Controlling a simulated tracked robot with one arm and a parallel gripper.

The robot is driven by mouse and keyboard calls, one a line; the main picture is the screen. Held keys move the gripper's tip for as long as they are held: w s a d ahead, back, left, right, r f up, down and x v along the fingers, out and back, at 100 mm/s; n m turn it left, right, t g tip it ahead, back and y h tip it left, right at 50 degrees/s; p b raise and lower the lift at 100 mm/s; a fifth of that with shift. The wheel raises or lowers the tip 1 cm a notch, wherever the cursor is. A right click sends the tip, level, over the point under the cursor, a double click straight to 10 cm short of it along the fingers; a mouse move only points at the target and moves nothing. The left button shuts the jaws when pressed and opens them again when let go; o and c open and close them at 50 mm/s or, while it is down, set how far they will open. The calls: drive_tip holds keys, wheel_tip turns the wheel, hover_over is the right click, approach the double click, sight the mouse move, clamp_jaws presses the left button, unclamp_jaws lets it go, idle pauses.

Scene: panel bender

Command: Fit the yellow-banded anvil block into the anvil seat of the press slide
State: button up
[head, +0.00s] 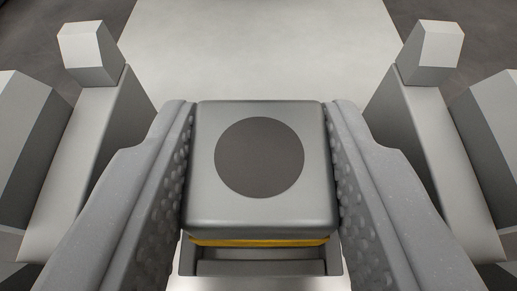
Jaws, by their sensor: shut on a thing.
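The anvil block (260,212) is a grey metal block with rounded edges and a dark round disc on its top face. A yellow band (258,241) shows along its lower near edge. My gripper (260,160) is shut on the block, with one dimpled finger pad against its left side and one against its right side. Directly under the near edge of the block there is a grey recessed shape with side walls (262,268); I cannot tell whether it is the anvil seat or whether the block touches it.
A pale flat metal surface (262,45) stretches away beyond the block and looks clear. Dark grey floor (32,35) shows at the upper left and upper right.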

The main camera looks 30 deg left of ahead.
drive_tip(key=shift+f, duration=0.1)
idle(0.3)
drive_tip(key=o, duration=1.3)
drive_tip(key=shift+s+d+r, duration=0.25)
drive_tip(key=shift+s, duration=0.1)
drive_tip(key=p+v, duration=0.3)
drive_tip(key=v, duration=0.9)
drive_tip(key=shift+s+d, duration=0.25)
drive_tip(key=shift+s, duration=0.05)
